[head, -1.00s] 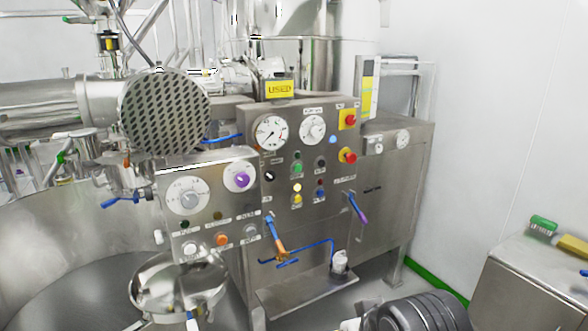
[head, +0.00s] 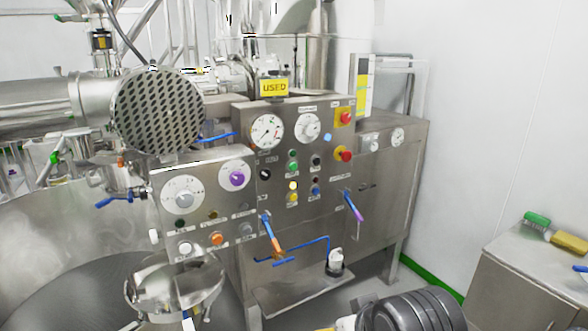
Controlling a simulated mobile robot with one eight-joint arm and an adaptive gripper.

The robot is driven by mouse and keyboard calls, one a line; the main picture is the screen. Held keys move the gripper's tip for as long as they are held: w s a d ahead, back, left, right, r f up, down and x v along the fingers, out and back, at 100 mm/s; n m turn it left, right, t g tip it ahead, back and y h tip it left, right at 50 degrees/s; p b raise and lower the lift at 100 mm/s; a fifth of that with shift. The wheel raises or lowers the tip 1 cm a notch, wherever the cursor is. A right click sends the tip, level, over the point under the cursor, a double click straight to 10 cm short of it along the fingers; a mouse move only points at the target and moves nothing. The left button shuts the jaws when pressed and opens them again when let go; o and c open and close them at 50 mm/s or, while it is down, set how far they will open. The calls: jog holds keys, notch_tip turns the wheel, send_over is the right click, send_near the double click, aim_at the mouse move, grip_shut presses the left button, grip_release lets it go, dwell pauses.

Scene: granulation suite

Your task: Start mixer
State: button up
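The mixer's steel control cabinet (head: 400,190) stands in the middle, with a yellow "USED" sign (head: 274,88) on top. Its face has a round gauge (head: 266,131), a dial (head: 308,127), a green button (head: 293,167) and a glowing yellow lamp (head: 292,185). A smaller panel (head: 205,205) in front carries a white dial (head: 182,194), a purple knob (head: 234,177), an orange button (head: 217,238) and a white button (head: 184,248). The labels are too small to read.
A large steel bowl (head: 60,240) fills the lower left, with a perforated round cover (head: 157,110) above it. Blue-handled valves (head: 270,230) stick out from the cabinet. A steel table (head: 535,280) with a green-and-yellow brush (head: 554,235) stands at the right.

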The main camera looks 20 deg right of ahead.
grip_shut()
dwell(1.1)
